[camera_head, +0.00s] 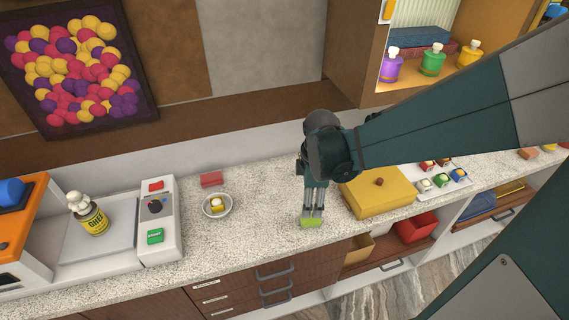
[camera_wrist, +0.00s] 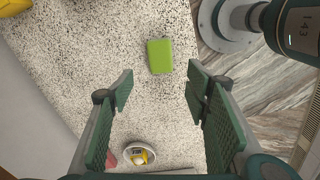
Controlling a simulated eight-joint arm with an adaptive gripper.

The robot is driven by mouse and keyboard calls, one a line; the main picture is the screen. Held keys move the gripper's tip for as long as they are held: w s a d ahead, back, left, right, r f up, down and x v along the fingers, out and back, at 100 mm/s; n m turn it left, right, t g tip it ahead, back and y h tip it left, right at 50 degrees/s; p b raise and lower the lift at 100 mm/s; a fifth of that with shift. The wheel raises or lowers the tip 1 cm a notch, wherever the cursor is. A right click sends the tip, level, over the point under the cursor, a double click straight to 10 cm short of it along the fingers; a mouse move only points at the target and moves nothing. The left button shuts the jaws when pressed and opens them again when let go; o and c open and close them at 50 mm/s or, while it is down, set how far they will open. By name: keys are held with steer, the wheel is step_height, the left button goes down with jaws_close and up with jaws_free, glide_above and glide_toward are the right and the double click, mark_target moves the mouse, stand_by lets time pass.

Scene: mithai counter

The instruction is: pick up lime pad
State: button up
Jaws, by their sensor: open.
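The lime pad (camera_wrist: 160,56) is a small green rectangular block lying on the speckled counter. In the wrist view it lies beyond my fingertips, near the middle line between them and apart from both. In the head view the lime pad (camera_head: 311,222) shows near the counter's front edge, just below my fingers. My gripper (camera_head: 313,211) points down over it. In the wrist view my gripper (camera_wrist: 158,82) has its two fingers spread wide with nothing between them.
A small bowl (camera_head: 231,210) with a yellow-and-white piece and a red block (camera_head: 212,179) lie to the left. A yellow box (camera_head: 377,194) stands close on the right. A scale-like device (camera_head: 158,225) stands further left. The counter around the pad is clear.

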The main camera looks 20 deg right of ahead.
mark_target(310, 220)
steer(key=shift+w+d+f+n+g, duration=0.15)
steer(key=shift+f+n, duration=0.2)
steer(key=shift+f, duration=0.3)
steer(key=shift+d+f+n+g, duration=0.15)
steer(key=shift+f+n, duration=0.2)
steer(key=shift+f, duration=0.3)
steer(key=shift+f, duration=0.2)
steer(key=shift+f, duration=1.1)
steer(key=shift+b, duration=0.3)
steer(key=shift+w+f+b, duration=0.1)
steer(key=shift+f+b, duration=0.2)
steer(key=shift+f, duration=2.3)
steer(key=c, duration=0.9)
